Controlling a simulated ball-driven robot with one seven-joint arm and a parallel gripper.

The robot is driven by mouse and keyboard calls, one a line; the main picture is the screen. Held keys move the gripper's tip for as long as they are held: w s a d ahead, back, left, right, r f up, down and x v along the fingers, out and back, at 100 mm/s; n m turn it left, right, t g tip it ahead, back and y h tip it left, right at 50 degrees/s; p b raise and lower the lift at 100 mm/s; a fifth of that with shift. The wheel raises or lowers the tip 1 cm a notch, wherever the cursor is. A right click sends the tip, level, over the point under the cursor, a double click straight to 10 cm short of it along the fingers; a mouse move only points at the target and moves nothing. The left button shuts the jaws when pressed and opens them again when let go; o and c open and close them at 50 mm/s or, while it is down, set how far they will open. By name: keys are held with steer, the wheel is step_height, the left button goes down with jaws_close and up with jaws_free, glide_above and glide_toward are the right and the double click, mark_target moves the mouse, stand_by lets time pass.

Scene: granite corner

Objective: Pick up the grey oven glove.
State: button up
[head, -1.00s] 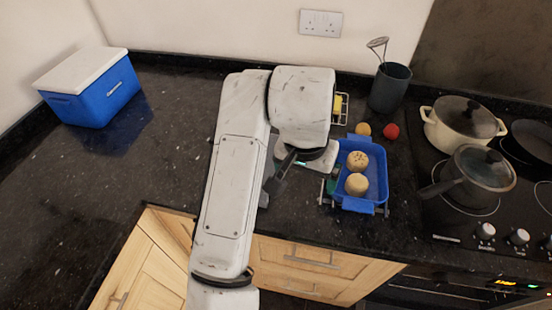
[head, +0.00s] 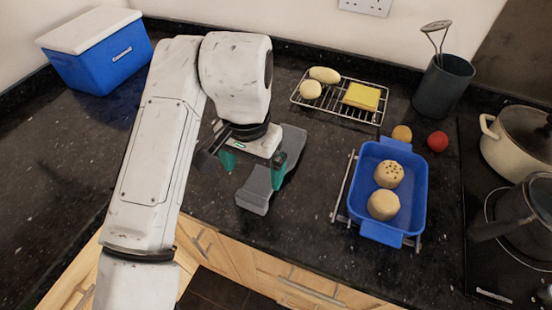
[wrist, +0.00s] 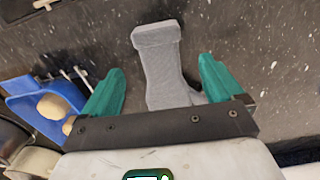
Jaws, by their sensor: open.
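The grey oven glove (head: 255,191) lies on the dark counter near its front edge, to the left of the blue dish. In the head view my gripper and arm hide part of it. In the wrist view the glove (wrist: 164,68) shows its cuff and body between the green fingers, with its lower end hidden behind the gripper. My gripper (head: 252,167) is above the glove, its fingers apart and empty. In the wrist view the gripper's fingers (wrist: 160,88) stand on either side of the glove; I cannot tell how high above the counter they are.
A blue dish (head: 414,190) with two buns stands on the right. Behind it are a wire rack (head: 331,104) with food and a yellow sponge, a dark utensil pot (head: 442,88) and two small balls. A cool box (head: 100,62) stands back left. Pans occupy the far right.

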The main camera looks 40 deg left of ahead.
mark_target(257, 188)
steer(key=f, duration=0.4)
steer(key=f+p, duration=0.1)
steer(key=f, duration=0.3)
steer(key=shift+w, duration=0.2)
